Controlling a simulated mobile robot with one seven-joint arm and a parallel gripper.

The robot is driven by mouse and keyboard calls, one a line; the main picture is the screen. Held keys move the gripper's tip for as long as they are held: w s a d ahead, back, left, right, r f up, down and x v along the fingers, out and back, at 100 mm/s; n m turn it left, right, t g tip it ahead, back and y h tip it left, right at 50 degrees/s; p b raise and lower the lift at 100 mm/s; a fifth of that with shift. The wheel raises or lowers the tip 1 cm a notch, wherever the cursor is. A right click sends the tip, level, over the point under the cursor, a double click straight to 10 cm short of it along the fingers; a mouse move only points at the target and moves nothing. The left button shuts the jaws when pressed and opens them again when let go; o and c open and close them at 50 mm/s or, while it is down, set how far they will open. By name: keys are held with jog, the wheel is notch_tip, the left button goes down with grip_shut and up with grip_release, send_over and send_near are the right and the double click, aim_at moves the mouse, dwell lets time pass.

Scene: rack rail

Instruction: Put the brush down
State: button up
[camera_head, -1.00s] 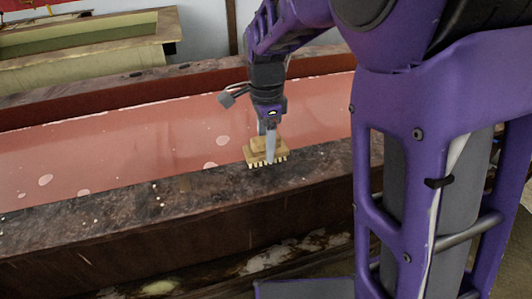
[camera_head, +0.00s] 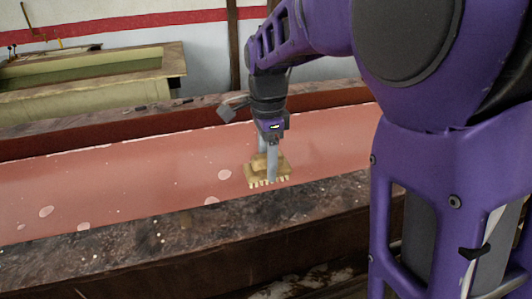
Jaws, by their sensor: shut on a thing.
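The brush (camera_head: 257,172) is a small wooden block with a raised grip and pale bristles along its lower side. It appears near the middle of the head view, bristles down. My gripper (camera_head: 267,160) points down and is shut on the brush's raised grip. The brush shows in front of the red surface (camera_head: 130,185) of the long trough, close to its dark near rim (camera_head: 120,230). I cannot tell whether the bristles touch anything beneath. The fingers hide part of the grip.
The long trough runs across the view, with a dark far rim (camera_head: 110,125) behind. A pale yellow trough (camera_head: 90,88) stands at the back left. The red surface left of the brush is clear apart from pale spots. My purple arm covers the right side.

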jog(key=shift+d+r+p, duration=0.1)
jog(key=shift+r+p, duration=0.15)
jog(key=shift+p, duration=0.9)
notch_tip(320, 180, down, 10)
jog(key=shift+f+b, duration=0.1)
jog(key=shift+b, duration=0.25)
jog(key=shift+f, duration=0.1)
jog(key=o, duration=1.2)
notch_tip(320, 180, up, 12)
jog(key=shift+r+p, duration=0.15)
jog(key=shift+p, duration=0.45)
